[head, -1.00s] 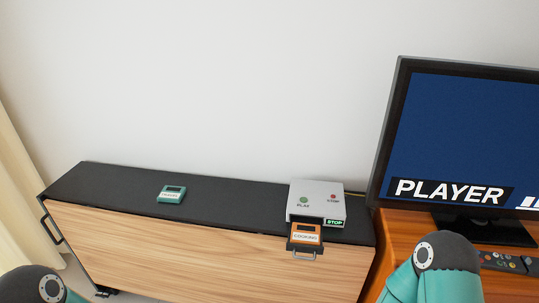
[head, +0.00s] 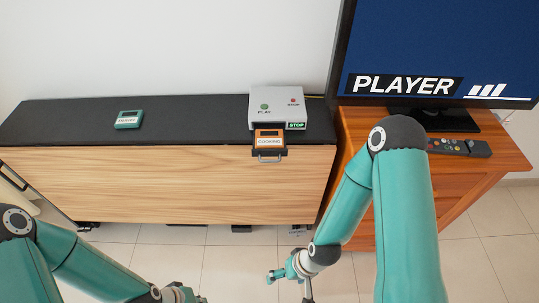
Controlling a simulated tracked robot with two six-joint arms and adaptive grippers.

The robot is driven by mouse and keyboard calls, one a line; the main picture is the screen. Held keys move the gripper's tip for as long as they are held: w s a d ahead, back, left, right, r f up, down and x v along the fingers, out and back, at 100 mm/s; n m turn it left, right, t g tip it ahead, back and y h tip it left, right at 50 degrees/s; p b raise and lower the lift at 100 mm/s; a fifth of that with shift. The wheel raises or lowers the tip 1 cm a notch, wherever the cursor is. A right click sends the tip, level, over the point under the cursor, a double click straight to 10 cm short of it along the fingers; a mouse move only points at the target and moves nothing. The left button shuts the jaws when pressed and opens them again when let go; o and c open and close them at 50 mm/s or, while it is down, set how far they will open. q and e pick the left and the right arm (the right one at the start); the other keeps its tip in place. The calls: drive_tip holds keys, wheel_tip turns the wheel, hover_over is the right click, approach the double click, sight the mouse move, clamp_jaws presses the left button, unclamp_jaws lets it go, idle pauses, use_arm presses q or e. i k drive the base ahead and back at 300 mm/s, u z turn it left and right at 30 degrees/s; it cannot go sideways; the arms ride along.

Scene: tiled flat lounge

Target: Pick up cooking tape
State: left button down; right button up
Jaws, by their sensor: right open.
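The orange cooking tape (head: 269,140) lies in the open tray at the front of the grey player (head: 277,102), its label facing up. The tray with its handle juts out past the cabinet's front edge. My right gripper (head: 290,285) is low in front of the cabinet, below and apart from the tape; it is open and empty. My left gripper (head: 190,298) shows only in part at the bottom edge, low and left of the tape, and its fingers are cut off.
A teal travel tape (head: 129,119) lies on the black cabinet top (head: 195,112), left of the player. A monitor (head: 440,50) reading PLAYER and a remote (head: 458,147) stand on the wooden table (head: 500,148) at right. The floor before the cabinet is clear.

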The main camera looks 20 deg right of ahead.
sight(265, 139)
drive_tip(key=u, duration=0.05)
drive_tip(key=k, duration=0.6)
drive_tip(key=z, duration=0.5)
drive_tip(key=i, duration=1.2)
drive_tip(key=u, duration=0.45)
